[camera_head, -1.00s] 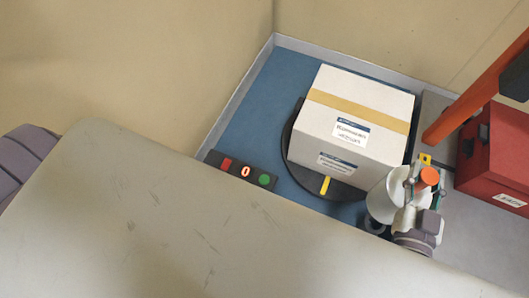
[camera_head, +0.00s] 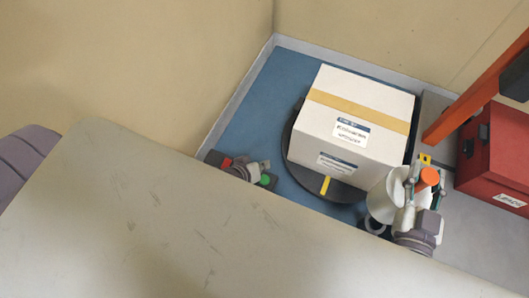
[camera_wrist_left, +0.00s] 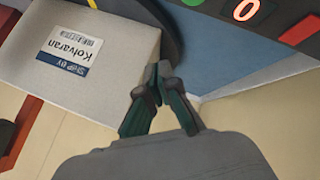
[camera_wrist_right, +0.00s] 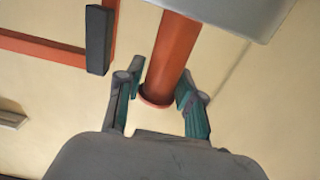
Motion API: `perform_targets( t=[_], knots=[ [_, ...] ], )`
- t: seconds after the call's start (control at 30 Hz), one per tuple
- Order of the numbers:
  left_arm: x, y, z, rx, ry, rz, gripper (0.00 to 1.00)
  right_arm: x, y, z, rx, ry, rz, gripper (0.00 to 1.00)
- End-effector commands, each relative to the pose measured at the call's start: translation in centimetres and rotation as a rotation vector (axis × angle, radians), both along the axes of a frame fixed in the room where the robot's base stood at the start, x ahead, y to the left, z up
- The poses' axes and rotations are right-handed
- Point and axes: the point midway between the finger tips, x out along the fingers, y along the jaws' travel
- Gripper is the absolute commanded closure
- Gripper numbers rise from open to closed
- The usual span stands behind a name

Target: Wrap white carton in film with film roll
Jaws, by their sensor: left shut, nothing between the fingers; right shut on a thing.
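The white carton (camera_head: 352,125) has a tan tape strip and shipping labels. It sits on a dark round turntable (camera_head: 290,150) with a yellow mark, and also shows in the left wrist view (camera_wrist_left: 75,35). The white film roll (camera_head: 381,204) stands upright beside the carton's near right corner, with an orange handle (camera_head: 429,176) at its top. My right gripper (camera_head: 418,187) is shut on the orange handle, which shows between its fingers in the right wrist view (camera_wrist_right: 173,60). My left gripper (camera_head: 262,166) is shut and empty, over the button panel (camera_head: 266,181). No film is visible on the carton.
The panel has red and green buttons and a lit display (camera_wrist_left: 246,9). A red box (camera_head: 495,155) stands at the right beside an orange post (camera_head: 470,92). A large pale surface (camera_head: 150,220) fills the near left and hides the front. Blue surface (camera_head: 275,85) is clear behind the carton.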

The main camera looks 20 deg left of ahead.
Motion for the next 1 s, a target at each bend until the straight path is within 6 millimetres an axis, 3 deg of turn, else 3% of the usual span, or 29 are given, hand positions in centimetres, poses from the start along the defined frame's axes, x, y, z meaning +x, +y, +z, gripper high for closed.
perform_targets(
  t=[0.6,1.0],
  knots=[
    [0.0,0.0,-7.0,0.001,0.003,-0.002,1.00,0.0,0.0,0.2,0.000,-0.005,0.000,1.00],
    [0.0,0.0,-8.6,0.002,0.001,-0.001,1.00,0.0,0.0,0.2,0.000,-0.005,0.000,1.00]
  ],
)
